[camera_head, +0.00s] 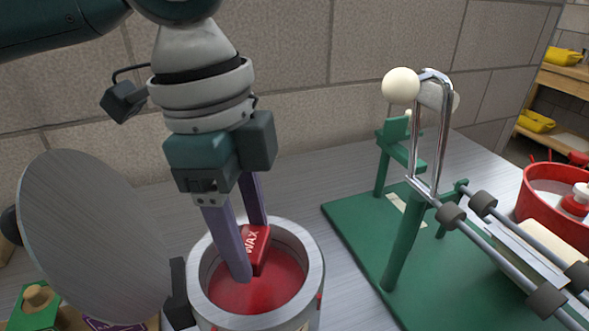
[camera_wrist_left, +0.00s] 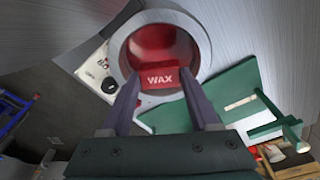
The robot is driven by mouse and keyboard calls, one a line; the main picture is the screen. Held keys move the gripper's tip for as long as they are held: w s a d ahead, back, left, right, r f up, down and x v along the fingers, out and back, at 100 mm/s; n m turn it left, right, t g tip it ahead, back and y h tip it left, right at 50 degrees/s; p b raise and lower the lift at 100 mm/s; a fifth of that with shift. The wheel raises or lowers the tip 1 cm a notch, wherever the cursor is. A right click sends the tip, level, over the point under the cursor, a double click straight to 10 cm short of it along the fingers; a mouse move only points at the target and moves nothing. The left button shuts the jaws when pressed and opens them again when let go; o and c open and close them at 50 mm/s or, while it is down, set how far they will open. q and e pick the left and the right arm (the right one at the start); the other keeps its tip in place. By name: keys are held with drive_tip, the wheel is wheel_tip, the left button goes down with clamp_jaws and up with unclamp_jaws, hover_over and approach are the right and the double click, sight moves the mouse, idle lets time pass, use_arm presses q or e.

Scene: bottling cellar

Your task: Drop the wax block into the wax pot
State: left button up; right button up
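The wax block (camera_head: 259,243) is red with white "WAX" lettering. It is between the purple-grey fingers of my left gripper (camera_head: 249,252), which are shut on its sides. The block and fingertips are inside the mouth of the wax pot (camera_head: 313,262), a round metal pot with red wax inside. In the left wrist view the block (camera_wrist_left: 161,79) spans the gap between the fingertips (camera_wrist_left: 161,85), in front of the pot's opening (camera_wrist_left: 118,50). The block's lower part is partly hidden by the near finger in the head view. My right gripper is not in view.
A large round metal disc (camera_head: 90,240) stands left of the pot. To the right is a green stand (camera_head: 350,215) with rollers and a chrome lever with a pale knob (camera_head: 401,86). A red tub (camera_head: 535,200) is at the far right. A stone wall (camera_head: 290,60) is behind.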

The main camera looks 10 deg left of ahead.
use_arm(q)
drive_tip(key=o, duration=0.5)
drive_tip(key=shift+o, duration=0.2)
drive_tip(key=shift+r, duration=0.1)
wheel_tip(320, 180, up, 10)
drive_tip(key=a, duration=0.1)
drive_tip(key=shift+s+a, duration=0.1)
idle(0.4)
